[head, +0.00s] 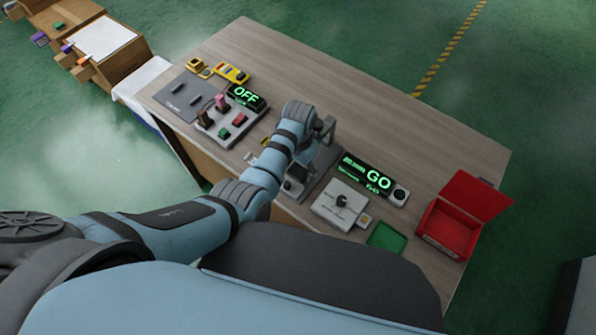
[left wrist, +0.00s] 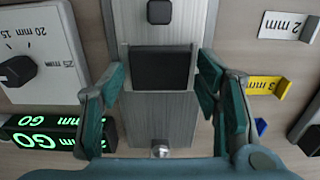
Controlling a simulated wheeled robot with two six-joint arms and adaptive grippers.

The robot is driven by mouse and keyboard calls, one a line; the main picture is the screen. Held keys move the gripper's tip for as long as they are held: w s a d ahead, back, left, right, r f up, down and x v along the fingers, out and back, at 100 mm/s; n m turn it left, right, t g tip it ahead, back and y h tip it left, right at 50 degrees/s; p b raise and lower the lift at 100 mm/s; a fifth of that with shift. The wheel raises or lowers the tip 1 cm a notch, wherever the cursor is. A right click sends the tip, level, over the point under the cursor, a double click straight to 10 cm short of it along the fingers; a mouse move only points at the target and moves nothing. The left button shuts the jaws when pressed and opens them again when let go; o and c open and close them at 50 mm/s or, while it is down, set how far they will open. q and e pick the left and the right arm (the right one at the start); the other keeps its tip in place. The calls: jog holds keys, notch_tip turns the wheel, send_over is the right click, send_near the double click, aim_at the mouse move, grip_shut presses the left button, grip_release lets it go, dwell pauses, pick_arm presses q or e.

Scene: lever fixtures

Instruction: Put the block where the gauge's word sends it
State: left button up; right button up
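A gauge display (head: 368,177) reads GO in green letters; it also shows upside down in the left wrist view (left wrist: 50,134). A dark rectangular block (left wrist: 160,69) sits in a grey metal fixture (left wrist: 158,112). My left gripper (left wrist: 161,84) is open, with its green-padded fingers on either side of the block. I cannot tell whether the pads touch it. My right gripper is out of view.
A grey dial box (head: 341,204) with a black knob stands beside the display. A lever panel (head: 226,122) with an OFF display (head: 246,95) is further left. The table's far side is clear.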

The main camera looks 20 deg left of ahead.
aim_at(298, 171)
pick_arm(q)
jog(key=c, duration=0.5)
notch_tip(298, 171, up, 3)
jog(key=p, duration=0.3)
jog(key=shift+r, duration=0.1)
jog(key=shift+r+p, duration=0.9)
jog(key=shift+r, duration=0.55)
